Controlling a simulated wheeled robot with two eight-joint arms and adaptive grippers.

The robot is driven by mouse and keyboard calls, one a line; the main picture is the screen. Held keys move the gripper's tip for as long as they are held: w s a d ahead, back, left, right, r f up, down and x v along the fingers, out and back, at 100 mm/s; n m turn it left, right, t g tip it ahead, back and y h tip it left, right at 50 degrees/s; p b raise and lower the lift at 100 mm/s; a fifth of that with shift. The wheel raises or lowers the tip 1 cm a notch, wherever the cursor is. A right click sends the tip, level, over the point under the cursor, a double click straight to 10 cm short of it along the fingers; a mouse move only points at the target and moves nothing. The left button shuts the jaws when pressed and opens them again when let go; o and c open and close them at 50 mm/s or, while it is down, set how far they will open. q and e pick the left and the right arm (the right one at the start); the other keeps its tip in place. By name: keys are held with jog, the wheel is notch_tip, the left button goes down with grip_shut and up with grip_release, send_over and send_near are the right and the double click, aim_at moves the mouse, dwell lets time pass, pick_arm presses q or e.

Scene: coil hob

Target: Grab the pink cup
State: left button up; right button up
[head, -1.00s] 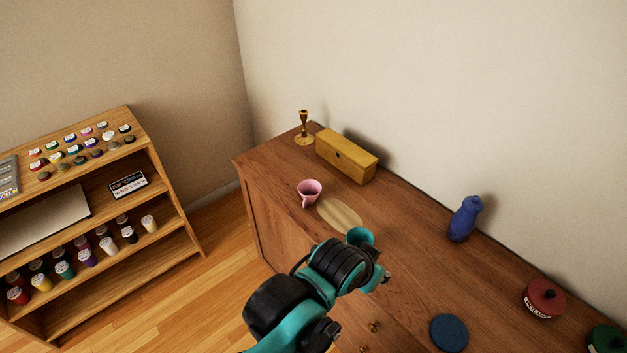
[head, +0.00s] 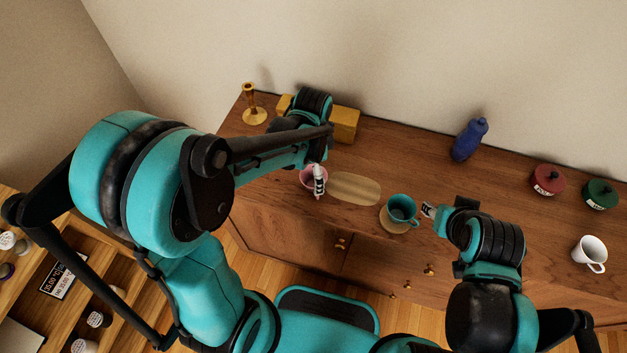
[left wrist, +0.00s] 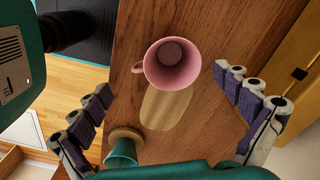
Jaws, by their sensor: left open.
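The pink cup (head: 307,181) stands at the left part of the wooden cabinet top, partly hidden by my left gripper (head: 319,180). In the left wrist view the pink cup (left wrist: 172,64) shows its open mouth, with its handle to the left. My left gripper (left wrist: 165,80) is open, its fingers spread to either side of the cup, with a gap on both sides. My right gripper (head: 429,211) is beside the teal cup's handle. Its finger opening is too small to read.
The teal cup (head: 403,207) stands on a round coaster (head: 391,226), right of a pale oval mat (head: 355,188). A yellow box (head: 345,124) and brass candlestick (head: 253,106) are behind the pink cup. A blue bottle (head: 469,140), lidded pots and white mug (head: 590,252) are further right.

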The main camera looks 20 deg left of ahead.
pick_arm(q)
notch_tip(320, 180, down, 3)
jog(key=shift+d+r+b, duration=0.1)
jog(key=shift+b, duration=0.45)
jog(key=f, duration=0.1)
jog(key=f+b, duration=0.1)
jog(key=f, duration=0.1)
jog(key=f+b, duration=0.1)
jog(key=f, duration=0.1)
jog(key=shift+w, duration=0.3)
jog(key=shift+r, duration=0.1)
jog(key=c, duration=1.1)
